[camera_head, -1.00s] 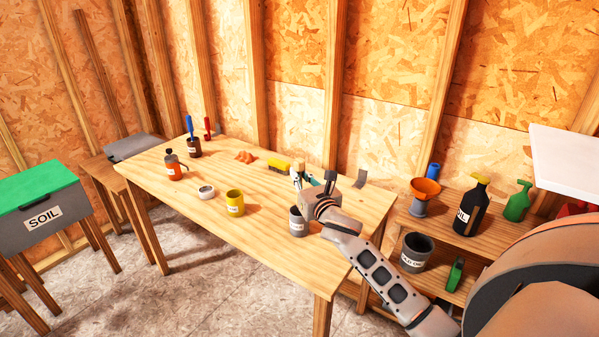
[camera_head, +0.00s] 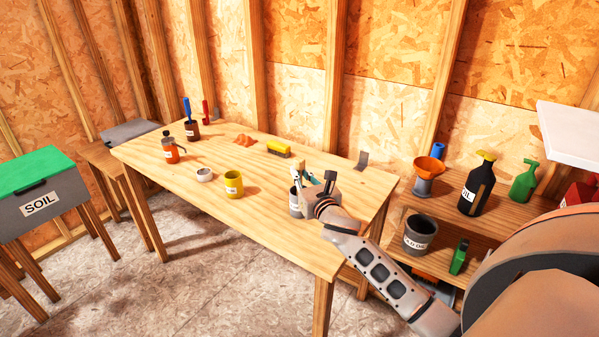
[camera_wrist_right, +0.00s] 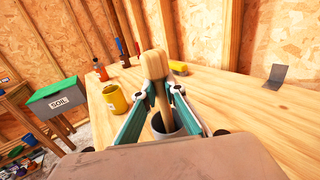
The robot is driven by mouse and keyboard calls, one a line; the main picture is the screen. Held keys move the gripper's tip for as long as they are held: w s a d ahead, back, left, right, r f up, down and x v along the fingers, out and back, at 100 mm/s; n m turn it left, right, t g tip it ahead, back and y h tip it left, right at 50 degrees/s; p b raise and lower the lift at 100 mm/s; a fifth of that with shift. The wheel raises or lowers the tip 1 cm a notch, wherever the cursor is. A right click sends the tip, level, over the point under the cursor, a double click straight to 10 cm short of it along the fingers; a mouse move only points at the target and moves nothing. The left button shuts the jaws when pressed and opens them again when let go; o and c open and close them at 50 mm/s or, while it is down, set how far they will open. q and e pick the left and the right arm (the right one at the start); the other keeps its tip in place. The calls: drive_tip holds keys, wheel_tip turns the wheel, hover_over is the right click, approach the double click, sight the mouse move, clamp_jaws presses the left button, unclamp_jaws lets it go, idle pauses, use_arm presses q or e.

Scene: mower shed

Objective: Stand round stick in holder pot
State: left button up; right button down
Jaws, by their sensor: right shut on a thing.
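My right gripper (camera_head: 306,182) is shut on a pale wooden round stick. In the right wrist view the stick (camera_wrist_right: 155,66) stands nearly upright between the fingers (camera_wrist_right: 158,90), with its rounded head above them. Its lower part runs down into the mouth of a grey pot (camera_wrist_right: 181,122). How deep it reaches is hidden. In the head view the grey pot (camera_head: 295,205), with a white label, stands on the table just below the gripper and is partly covered by it. My left gripper is not in view.
A shelf with an oil bottle (camera_head: 474,190) is at right.

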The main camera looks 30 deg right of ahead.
drive_tip(key=c, duration=2)
unclamp_jaws()
drive_tip(key=s, duration=0.4)
drive_tip(key=s+a, duration=0.1)
drive_tip(key=s, duration=0.3)
drive_tip(key=s+a, duration=0.1)
drive_tip(key=s, duration=0.2)
drive_tip(key=shift+s+a, duration=0.2)
drive_tip(key=shift+s, duration=0.2)
drive_tip(key=shift+f, duration=0.1)
